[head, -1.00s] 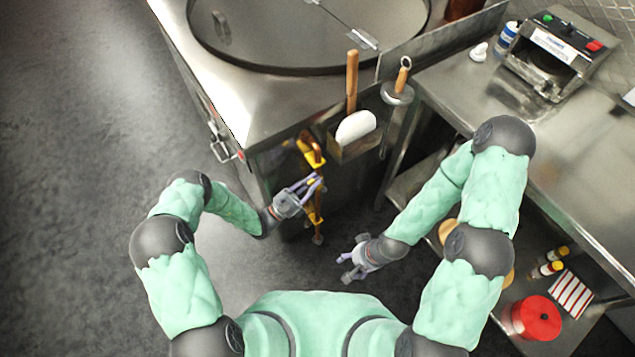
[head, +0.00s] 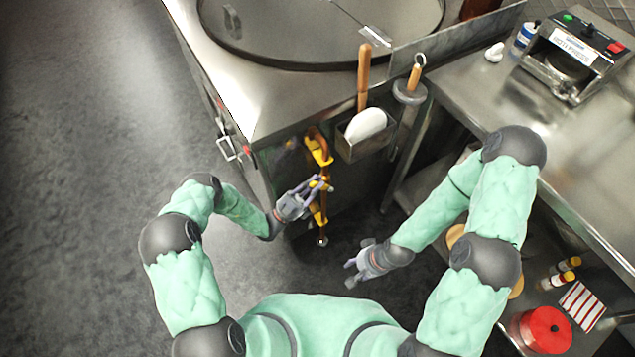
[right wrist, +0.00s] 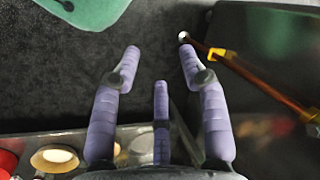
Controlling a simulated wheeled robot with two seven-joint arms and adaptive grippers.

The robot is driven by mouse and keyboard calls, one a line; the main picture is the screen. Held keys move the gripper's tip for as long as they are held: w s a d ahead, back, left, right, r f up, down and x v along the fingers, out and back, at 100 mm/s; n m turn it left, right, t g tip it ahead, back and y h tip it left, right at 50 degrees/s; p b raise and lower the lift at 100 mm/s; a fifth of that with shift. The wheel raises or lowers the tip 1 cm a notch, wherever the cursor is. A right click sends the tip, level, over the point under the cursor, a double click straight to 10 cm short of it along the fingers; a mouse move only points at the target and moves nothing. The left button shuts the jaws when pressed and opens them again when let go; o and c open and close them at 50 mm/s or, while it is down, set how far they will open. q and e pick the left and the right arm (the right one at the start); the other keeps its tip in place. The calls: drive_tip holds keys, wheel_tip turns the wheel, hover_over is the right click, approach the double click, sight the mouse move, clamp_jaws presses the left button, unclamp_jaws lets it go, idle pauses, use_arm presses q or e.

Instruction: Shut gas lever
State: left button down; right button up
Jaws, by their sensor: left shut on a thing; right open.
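A copper gas pipe (head: 323,201) with yellow fittings runs down the front of the steel tandoor (head: 290,85). A yellow fitting (head: 319,151) shows on its upper part. My left gripper (head: 318,187) is at the middle of the pipe and shut on the yellow gas lever there; its fingers hide most of the lever, so its angle is unclear. My right gripper (head: 352,269) is open and empty, low and to the right of the pipe. In the right wrist view, its open fingers (right wrist: 160,62) show with the pipe (right wrist: 262,82) at the right, apart from them.
A metal holder (head: 362,147) with a wooden-handled tool and a white pad hangs on the tandoor front, above right of the pipe. A steel table (head: 480,90) stands at the right, with a lower shelf bearing a red container (head: 545,329). The floor at the left is clear.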

drive_tip(key=w+t, duration=0.1)
drive_tip(key=w, duration=0.2)
drive_tip(key=w+r+t, duration=0.1)
drive_tip(key=w, duration=0.1)
drive_tip(key=shift+w+d+t, duration=0.25)
drive_tip(key=shift+d+t, duration=0.05)
clamp_jaws()
drive_tip(key=w+r+t+y, duration=0.2)
drive_tip(key=w+r+t, duration=0.25)
drive_tip(key=w, duration=0.25)
wheel_tip(320, 180, up, 11)
drive_tip(key=t+y, duration=0.4)
drive_tip(key=y, duration=0.2)
hover_over(323, 187)
drive_tip(key=w+d, duration=0.1)
drive_tip(key=d, duration=0.4)
drive_tip(key=shift+w+r+n+g, duration=0.15)
drive_tip(key=shift+n+g, duration=0.1)
drive_tip(key=shift+n, duration=0.15)
drive_tip(key=shift+s+a+f, duration=0.4)
drive_tip(key=shift+a+f, duration=0.25)
drive_tip(key=shift+a, duration=0.1)
drive_tip(key=shift+s+a+f, duration=0.4)
drive_tip(key=shift+a+f, duration=0.2)
drive_tip(key=shift+a, duration=0.15)
